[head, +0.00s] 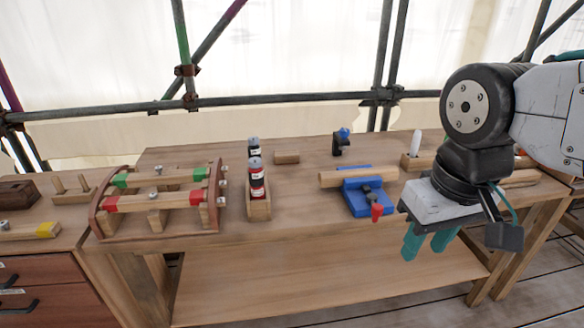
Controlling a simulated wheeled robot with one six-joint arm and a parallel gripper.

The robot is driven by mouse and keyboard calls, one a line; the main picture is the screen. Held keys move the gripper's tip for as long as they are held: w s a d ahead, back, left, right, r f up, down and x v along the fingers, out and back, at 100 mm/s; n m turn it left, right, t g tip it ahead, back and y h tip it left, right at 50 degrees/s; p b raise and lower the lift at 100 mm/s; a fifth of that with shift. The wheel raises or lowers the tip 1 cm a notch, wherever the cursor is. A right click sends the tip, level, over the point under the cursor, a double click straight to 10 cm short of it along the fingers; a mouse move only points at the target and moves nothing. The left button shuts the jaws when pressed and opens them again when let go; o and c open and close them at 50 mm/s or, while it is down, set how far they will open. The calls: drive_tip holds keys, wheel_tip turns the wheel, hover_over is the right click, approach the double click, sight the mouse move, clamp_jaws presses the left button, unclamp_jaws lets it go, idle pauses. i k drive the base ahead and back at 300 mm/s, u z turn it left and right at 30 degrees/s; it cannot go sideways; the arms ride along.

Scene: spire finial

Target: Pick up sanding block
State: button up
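A small plain wooden block (286,157), which looks like the sanding block, lies flat near the back middle of the workbench. It stands apart from the things around it, and nothing covers it. My gripper (428,243) hangs at the right, in front of the bench, with its teal fingers pointing down. The fingers are apart with a gap between them, and nothing shows in the gap. The gripper is well to the right of the block and nearer the camera.
A wooden holder (259,208) with two bottles stands left of the block. A black clamp with a blue knob (342,142) and a blue vise (367,196) holding a wooden rod are to its right. A curved wooden rack (155,226) fills the left. Scaffold poles stand behind.

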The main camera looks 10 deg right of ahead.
sight(281, 156)
drive_tip(key=u, duration=0.4)
drive_tip(key=i, duration=1.2)
drive_tip(key=z, duration=0.15)
